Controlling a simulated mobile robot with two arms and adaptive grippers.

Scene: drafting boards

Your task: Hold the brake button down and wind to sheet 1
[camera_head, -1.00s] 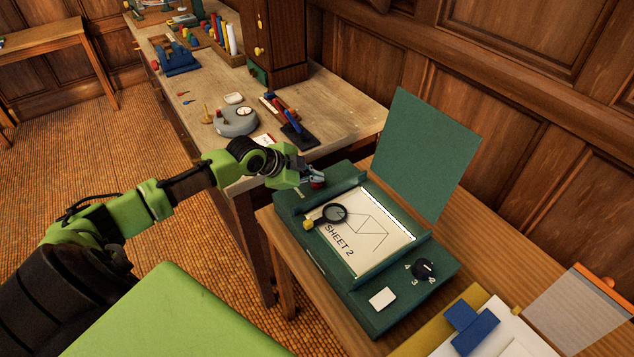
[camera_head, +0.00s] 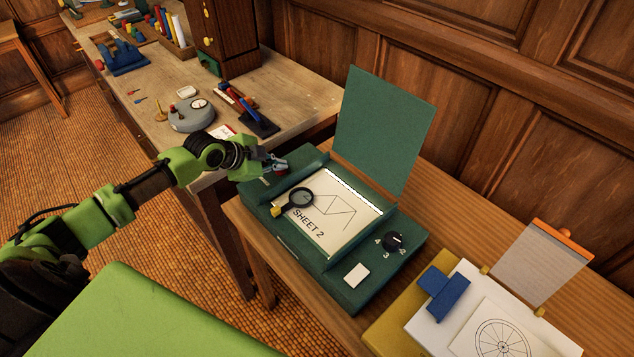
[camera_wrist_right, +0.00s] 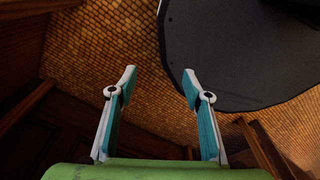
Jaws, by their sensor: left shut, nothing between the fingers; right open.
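A green box device (camera_head: 348,292) stands on the wooden table. Its window shows a paper sheet (camera_head: 338,217) printed "SHEET 2". A black knob (camera_head: 394,241) with numerals around it sits at its right end, near a white rectangular button (camera_head: 356,274). My left gripper (camera_head: 279,167) is shut at the far left end of the device, with a small red part (camera_head: 281,173) at its fingertips. I cannot tell whether it presses that part, which the fingers partly cover. My right gripper (camera_wrist_right: 159,78) is open and empty in the right wrist view, above the floor.
A green panel (camera_head: 382,131) stands upright behind the device. A yellow board (camera_head: 392,330) with white paper and a blue block (camera_head: 443,290) is at right. A workbench (camera_head: 300,95) with tools stands behind left.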

